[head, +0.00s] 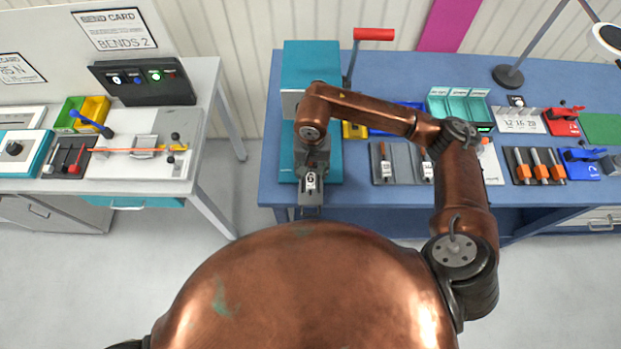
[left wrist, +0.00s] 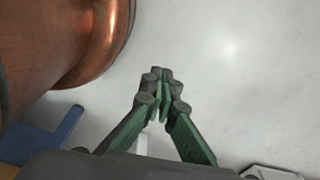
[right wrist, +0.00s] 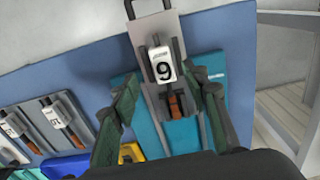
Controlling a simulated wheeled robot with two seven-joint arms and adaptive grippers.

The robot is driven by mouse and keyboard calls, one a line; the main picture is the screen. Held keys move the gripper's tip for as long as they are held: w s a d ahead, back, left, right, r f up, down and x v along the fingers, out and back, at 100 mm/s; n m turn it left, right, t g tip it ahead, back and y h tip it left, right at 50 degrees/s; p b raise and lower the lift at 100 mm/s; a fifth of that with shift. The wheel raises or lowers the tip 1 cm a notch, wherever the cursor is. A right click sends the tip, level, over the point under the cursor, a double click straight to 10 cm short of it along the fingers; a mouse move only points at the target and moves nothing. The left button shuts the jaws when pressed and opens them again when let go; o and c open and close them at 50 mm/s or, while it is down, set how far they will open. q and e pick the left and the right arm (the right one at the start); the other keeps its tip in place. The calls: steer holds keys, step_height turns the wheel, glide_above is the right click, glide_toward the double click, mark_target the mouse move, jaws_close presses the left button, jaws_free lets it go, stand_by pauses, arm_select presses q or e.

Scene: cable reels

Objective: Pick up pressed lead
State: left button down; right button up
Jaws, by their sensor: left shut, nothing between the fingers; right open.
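The lead, with a white tag reading 9 (right wrist: 163,66) and a copper-brown end (right wrist: 175,104), lies in a grey sliding holder (right wrist: 158,28) at the front of the teal press (head: 309,66). Its tag also shows in the head view (head: 310,182). My right gripper (right wrist: 166,98) is open, with one finger on each side of the lead; I cannot tell whether they touch it. In the head view my right wrist hides part of the press. My left gripper (left wrist: 160,80) is shut and empty above the bare floor; it is outside the head view.
The blue table (head: 350,196) carries a grey tray (head: 404,160) with tagged leads, teal bins (head: 459,107) and a rack of orange-handled tools (head: 540,167). The press has a red lever (head: 374,34). A white bench (head: 200,95) stands left across a floor gap.

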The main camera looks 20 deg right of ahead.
mark_target(310, 180)
steer(key=f, duration=0.1)
steer(key=f+p, duration=0.1)
steer(key=f, duration=0.1)
steer(key=shift+w+a+f, duration=0.2)
steer(key=shift+w+f, duration=0.1)
steer(key=shift+f, duration=0.1)
steer(key=shift+d+f, duration=0.1)
steer(key=shift+f, duration=0.55)
steer(key=c, duration=1)
arm_select(q)
steer(key=shift+r, duration=0.8)
arm_select(e)
jaws_close()
